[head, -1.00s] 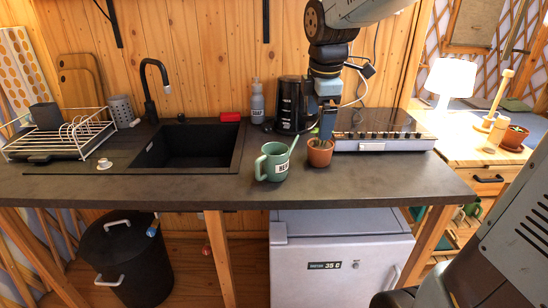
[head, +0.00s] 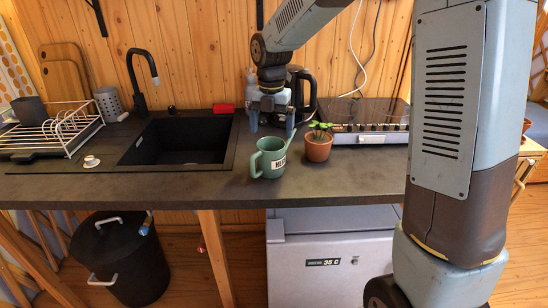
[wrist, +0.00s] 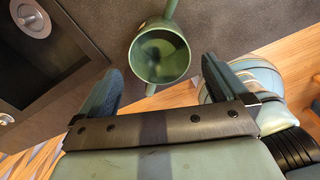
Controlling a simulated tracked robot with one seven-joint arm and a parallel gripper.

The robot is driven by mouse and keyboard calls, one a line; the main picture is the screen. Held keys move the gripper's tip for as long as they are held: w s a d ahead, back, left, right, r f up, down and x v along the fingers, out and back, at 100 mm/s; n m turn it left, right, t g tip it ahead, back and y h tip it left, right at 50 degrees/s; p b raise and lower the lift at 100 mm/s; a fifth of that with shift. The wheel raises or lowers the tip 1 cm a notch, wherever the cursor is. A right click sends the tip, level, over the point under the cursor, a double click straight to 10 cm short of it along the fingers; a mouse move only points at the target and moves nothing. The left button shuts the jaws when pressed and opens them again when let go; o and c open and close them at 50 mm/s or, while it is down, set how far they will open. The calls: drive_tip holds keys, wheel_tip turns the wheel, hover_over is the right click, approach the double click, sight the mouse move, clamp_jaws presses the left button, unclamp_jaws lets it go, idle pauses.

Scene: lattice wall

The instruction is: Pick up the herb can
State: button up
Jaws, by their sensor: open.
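The herb can (head: 268,160) is a green watering can with a handle on its left, a spout rising to the right and a white label. It stands upright on the dark counter near the front edge. The wrist view looks down into the can's open top (wrist: 160,55), between and just beyond the fingertips. My gripper (head: 273,122) points down above and slightly behind the can in the head view. Its two fingers (wrist: 160,75) are spread apart in the wrist view, with nothing between them.
A potted plant (head: 318,149) stands close to the can's right. The black sink (head: 180,142) lies to the left. A black kettle (head: 300,92) and a hob (head: 372,122) are behind. The counter's front edge (head: 180,202) is close to the can.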

sight(270, 144)
wheel_tip(270, 144, down, 4)
drive_tip(key=shift+a+r, duration=0.1)
drive_tip(key=shift+a, duration=0.05)
drive_tip(key=shift+s+a+f, duration=0.1)
drive_tip(key=shift+s+f, duration=0.25)
drive_tip(key=shift+f, duration=0.3)
drive_tip(key=shift+w+f, duration=0.1)
drive_tip(key=shift+f, duration=2.15)
drive_tip(key=shift+c, duration=0.3)
drive_tip(key=c, duration=0.9)
drive_tip(key=shift+c, duration=0.2)
drive_tip(key=shift+r, duration=0.15)
